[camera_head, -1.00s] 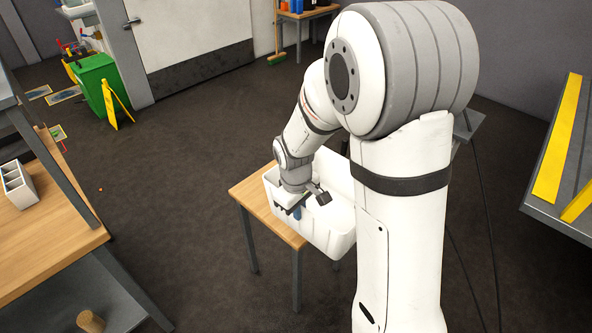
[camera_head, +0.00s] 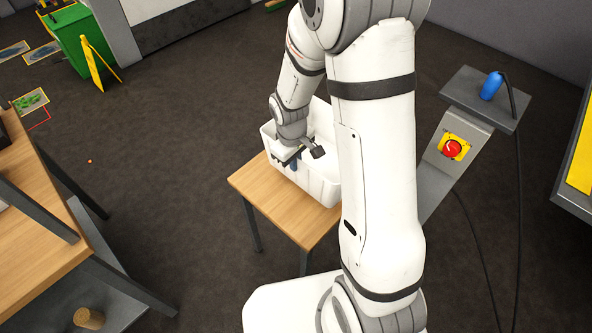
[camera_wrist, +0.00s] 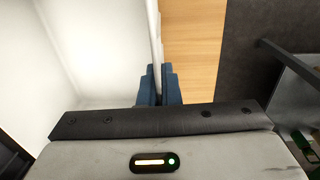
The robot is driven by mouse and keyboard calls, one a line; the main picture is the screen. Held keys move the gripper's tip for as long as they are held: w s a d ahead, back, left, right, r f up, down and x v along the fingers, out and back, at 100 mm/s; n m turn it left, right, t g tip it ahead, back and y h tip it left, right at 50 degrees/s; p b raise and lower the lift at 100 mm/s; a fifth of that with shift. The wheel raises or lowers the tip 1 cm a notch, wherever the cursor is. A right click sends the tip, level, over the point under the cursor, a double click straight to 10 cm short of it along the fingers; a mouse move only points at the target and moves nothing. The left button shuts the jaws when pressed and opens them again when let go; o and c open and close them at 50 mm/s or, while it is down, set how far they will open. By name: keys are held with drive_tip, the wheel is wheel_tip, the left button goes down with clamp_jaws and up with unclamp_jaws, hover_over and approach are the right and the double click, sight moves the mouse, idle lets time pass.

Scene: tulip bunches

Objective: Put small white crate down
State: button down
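The small white crate (camera_head: 318,186) is an open, empty-looking box at the far side of a small wooden table (camera_head: 262,194). It looks roughly level. I cannot tell whether its base touches the tabletop. In the wrist view, the blue fingertips of my gripper (camera_wrist: 159,84) are closed on the thin crate wall, one on each side. The crate's white inside (camera_wrist: 95,60) fills the left, and the wooden tabletop (camera_wrist: 193,45) shows to the right. My arm hides part of the crate's right side.
The near part of the small table is bare. A grey stand with a red button (camera_head: 452,148) and a blue item (camera_head: 491,86) is at right. A wooden workbench (camera_head: 40,220) stands at left. A green bin (camera_head: 82,38) and yellow sign (camera_head: 97,62) are at back left.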

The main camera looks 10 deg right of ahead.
drive_tip(key=shift+a+f, duration=0.15)
drive_tip(key=shift+f, duration=2.05)
drive_tip(key=shift+f+b, duration=0.15)
drive_tip(key=shift+b, duration=0.15)
drive_tip(key=c, duration=1.6)
unclamp_jaws()
drive_tip(key=shift+c, duration=0.2)
